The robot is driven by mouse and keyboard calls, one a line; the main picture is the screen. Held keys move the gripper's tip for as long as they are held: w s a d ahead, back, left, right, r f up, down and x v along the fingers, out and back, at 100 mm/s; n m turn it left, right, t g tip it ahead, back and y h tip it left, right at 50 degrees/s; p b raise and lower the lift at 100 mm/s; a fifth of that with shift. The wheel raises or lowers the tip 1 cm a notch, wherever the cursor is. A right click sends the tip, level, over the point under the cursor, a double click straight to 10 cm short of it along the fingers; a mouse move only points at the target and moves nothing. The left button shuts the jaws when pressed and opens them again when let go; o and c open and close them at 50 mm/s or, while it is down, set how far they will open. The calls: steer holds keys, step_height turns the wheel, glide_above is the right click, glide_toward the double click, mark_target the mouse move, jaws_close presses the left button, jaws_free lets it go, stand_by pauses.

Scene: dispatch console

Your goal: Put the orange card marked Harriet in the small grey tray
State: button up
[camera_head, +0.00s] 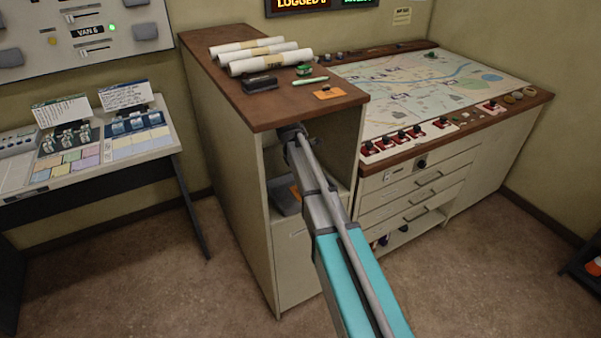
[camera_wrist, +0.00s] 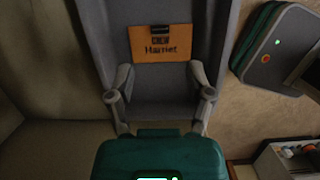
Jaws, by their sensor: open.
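The orange card marked Harriet (camera_wrist: 148,53) lies flat inside a small grey tray (camera_wrist: 95,38), with a dark clip-like piece at its top edge. In the head view, the grey tray (camera_head: 284,206) sits in the open compartment of the cabinet, and a bit of orange (camera_head: 296,192) shows in it. My gripper (camera_wrist: 164,98) is open and empty. Its two fingers stand apart on the near side of the card and do not touch it. In the head view my arm reaches into the compartment's upper part, and the fingertips are hidden.
The wooden cabinet top (camera_head: 225,82) above holds paper rolls (camera_head: 265,58), a dark box (camera_head: 259,84), a green pen (camera_head: 310,81) and another orange card (camera_head: 328,93). A map console (camera_head: 430,90) adjoins at right.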

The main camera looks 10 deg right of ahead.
steer(key=s+m+y, duration=0.2)
steer(key=s+m, duration=1.9)
steer(key=s, duration=0.8)
steer(key=shift+f+m+g, duration=0.2)
steer(key=shift+m+g, duration=0.2)
steer(key=shift+s+r, duration=0.1)
step_height(320, 180, up, 4)
steer(key=p, duration=0.4)
steer(key=shift+r+p, duration=0.25)
steer(key=shift+p, duration=0.15)
